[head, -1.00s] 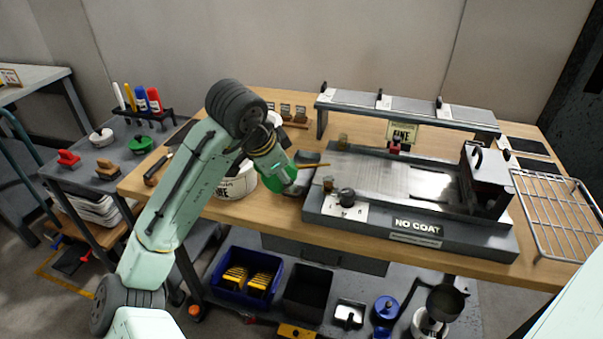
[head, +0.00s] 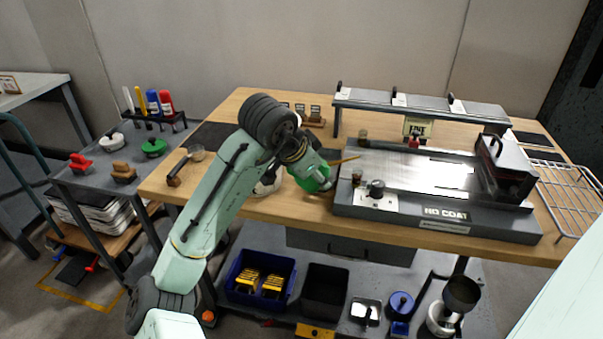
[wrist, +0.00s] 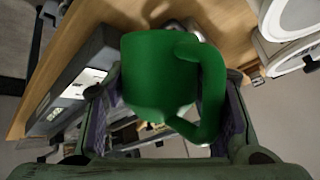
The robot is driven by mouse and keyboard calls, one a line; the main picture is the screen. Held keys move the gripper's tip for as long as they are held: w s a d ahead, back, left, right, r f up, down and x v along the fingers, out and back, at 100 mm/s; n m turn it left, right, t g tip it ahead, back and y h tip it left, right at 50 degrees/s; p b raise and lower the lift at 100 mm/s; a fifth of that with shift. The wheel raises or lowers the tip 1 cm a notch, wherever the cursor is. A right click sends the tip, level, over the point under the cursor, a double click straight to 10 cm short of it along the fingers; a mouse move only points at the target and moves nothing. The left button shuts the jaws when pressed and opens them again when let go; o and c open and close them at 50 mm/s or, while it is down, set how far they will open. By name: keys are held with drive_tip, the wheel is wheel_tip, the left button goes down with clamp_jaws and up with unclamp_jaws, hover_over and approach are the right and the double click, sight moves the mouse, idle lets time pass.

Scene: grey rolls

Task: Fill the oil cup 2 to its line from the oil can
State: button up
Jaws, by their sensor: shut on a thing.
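My gripper (head: 308,166) is shut on a green oil can (head: 315,180) with a thin yellowish spout (head: 345,160), held near the bench's front edge, left of the NO COAT machine. In the wrist view the can (wrist: 155,75) fills the middle between my fingers (wrist: 168,110), its handle on the right. The spout points right, its tip near the machine's left end.
The NO COAT machine (head: 445,213) fills the bench's middle right, with a black knob (head: 376,188) beside the front cup. A raised grey rail (head: 420,104) stands behind. A white tub (head: 268,186) is partly hidden by my arm. A wire rack (head: 562,195) lies right.

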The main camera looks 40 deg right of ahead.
sight(327, 171)
drive_tip(key=shift+d+f+h+b, duration=0.3)
drive_tip(key=shift+f+h+b, duration=0.45)
drive_tip(key=shift+b, duration=1.05)
drive_tip(key=shift+s+d+n+g+h+b, duration=0.2)
drive_tip(key=shift+d+n+g+h+b, duration=0.1)
drive_tip(key=shift+h+b, duration=0.3)
drive_tip(key=shift+s+d+r+n+g+h+b, duration=0.15)
drive_tip(key=shift+d+h+b, duration=0.2)
drive_tip(key=shift+h, duration=0.25)
drive_tip(key=shift+s+d+f+n+g+h+b, duration=0.1)
drive_tip(key=shift+d+n+g+h+b, duration=0.1)
drive_tip(key=shift+h+b, duration=0.3)
drive_tip(key=shift+d+r+h+b, duration=0.4)
drive_tip(key=shift+h+b, duration=0.1)
drive_tip(key=shift+h, duration=0.35)
drive_tip(key=shift+a, duration=0.1)
